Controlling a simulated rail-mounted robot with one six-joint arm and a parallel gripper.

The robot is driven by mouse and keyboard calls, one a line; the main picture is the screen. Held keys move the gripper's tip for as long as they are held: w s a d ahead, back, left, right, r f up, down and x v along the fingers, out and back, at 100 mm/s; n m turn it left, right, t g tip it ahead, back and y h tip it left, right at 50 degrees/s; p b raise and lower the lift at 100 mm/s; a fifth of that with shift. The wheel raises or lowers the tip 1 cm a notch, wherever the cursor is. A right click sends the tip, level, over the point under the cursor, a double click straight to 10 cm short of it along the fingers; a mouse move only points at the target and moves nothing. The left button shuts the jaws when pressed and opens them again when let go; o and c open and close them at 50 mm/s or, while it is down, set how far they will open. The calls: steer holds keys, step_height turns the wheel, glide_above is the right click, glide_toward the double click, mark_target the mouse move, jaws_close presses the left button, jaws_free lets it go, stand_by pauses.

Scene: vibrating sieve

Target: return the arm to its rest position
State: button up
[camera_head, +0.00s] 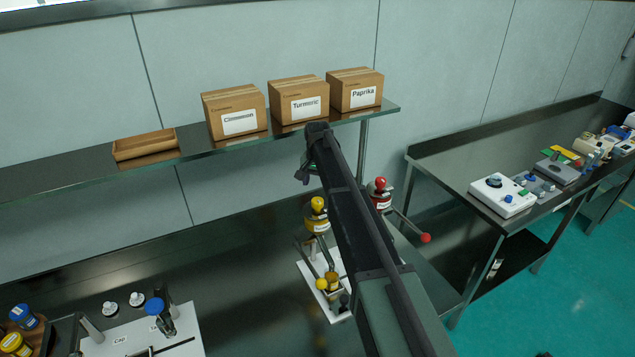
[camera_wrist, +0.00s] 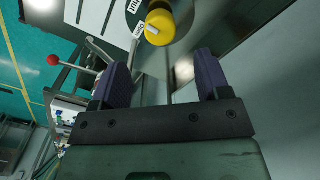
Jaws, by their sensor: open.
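In the head view my gripper's fingers are mostly hidden behind the arm. A yellow-topped device (camera_head: 317,221) stands on the bench left of the arm, and a red-topped device (camera_head: 381,197) stands right of it; the arm hides parts of both.
A shelf (camera_head: 60,177) above the bench carries Cinnamon (camera_head: 235,112), Turmeric (camera_head: 299,100) and Paprika (camera_head: 355,90) boxes and an open tray (camera_head: 145,146). Blue- and yellow-capped jars stand at lower left. A side table (camera_head: 450,160) with instruments is at right. The bench middle is clear.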

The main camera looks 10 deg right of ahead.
step_height(320, 180, up, 3)
steer(key=shift+f+p, duration=0.2)
steer(key=shift+p, duration=0.25)
steer(key=s+f+n+b, duration=0.2)
steer(key=s+f+b, duration=0.4)
steer(key=s, duration=0.6)
steer(key=s+f+n+b, duration=0.2)
steer(key=s+f+b, duration=0.4)
steer(key=s, duration=0.7)
steer(key=s+f+n+b, duration=0.2)
steer(key=s+f+b, duration=0.4)
steer(key=s, duration=0.6)
steer(key=shift+s, duration=0.15)
